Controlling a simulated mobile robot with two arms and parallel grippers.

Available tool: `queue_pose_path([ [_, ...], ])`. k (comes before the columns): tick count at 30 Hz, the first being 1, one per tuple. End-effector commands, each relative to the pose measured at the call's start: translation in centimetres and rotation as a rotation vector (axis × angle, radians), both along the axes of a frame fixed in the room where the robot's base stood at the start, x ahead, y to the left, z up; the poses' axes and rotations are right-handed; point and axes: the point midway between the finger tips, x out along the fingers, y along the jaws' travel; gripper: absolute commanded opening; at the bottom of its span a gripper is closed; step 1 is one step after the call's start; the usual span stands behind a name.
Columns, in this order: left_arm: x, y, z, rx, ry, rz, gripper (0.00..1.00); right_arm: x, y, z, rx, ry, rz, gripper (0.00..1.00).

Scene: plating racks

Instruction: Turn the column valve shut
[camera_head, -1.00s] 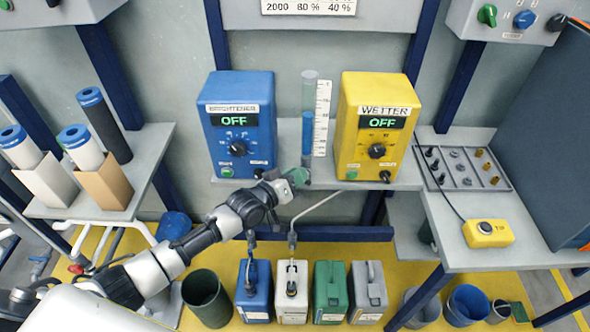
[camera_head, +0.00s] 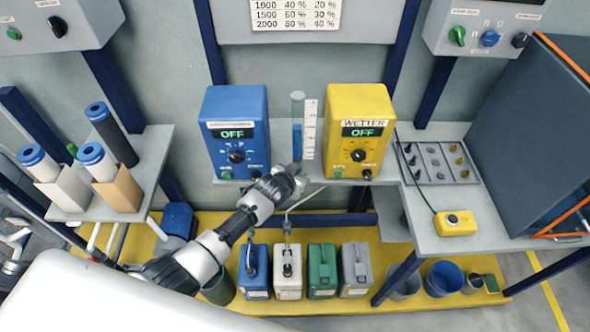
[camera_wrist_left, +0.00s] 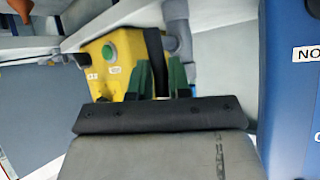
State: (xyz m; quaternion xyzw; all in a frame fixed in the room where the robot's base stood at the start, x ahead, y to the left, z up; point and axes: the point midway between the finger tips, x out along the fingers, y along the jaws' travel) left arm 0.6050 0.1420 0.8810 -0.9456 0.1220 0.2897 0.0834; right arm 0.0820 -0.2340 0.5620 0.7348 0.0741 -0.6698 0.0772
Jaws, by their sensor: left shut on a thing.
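The measuring column (camera_head: 297,128) is a clear tube with blue liquid in its lower part, upright between the blue brightener box (camera_head: 238,135) and the yellow wetter box (camera_head: 357,125). Its valve is at the foot, mostly hidden by my left gripper (camera_head: 294,172) in the head view. In the left wrist view my left gripper's green fingers (camera_wrist_left: 157,80) are shut around a dark handle (camera_wrist_left: 155,50), the column valve. Grey pipe (camera_wrist_left: 178,35) stands right beside it. The handle's exact angle is hard to tell. My right gripper is not in view.
Both boxes show OFF and stand close on either side of my gripper. Blue, white, green and grey canisters (camera_head: 322,272) stand below, with thin pipes rising from two of them. A tray (camera_head: 440,165) and a yellow pendant (camera_head: 456,223) lie on the right bench.

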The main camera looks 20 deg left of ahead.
Motion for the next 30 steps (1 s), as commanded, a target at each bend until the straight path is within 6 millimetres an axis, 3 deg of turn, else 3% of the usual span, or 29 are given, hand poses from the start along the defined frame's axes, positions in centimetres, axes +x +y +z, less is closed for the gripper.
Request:
queue_pose_path([
  [22, 0.05, -0.19, -0.13, 0.087, 0.026, 0.001, 0.00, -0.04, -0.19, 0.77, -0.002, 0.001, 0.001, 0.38],
  [23, 0.05, -0.19, -0.13, 0.087, 0.026, 0.001, 0.21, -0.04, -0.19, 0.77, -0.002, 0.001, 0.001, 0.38],
  [24, 0.05, -0.19, -0.13, 0.087, 0.026, 0.001, 0.28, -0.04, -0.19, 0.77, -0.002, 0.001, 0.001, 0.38],
  [27, 0.06, -0.21, -0.10, 0.086, 0.025, 0.001, 0.43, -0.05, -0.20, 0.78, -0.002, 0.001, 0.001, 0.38],
  [30, 0.07, -0.24, -0.07, 0.086, 0.024, 0.000, 0.43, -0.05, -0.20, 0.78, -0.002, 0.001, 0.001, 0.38],
])
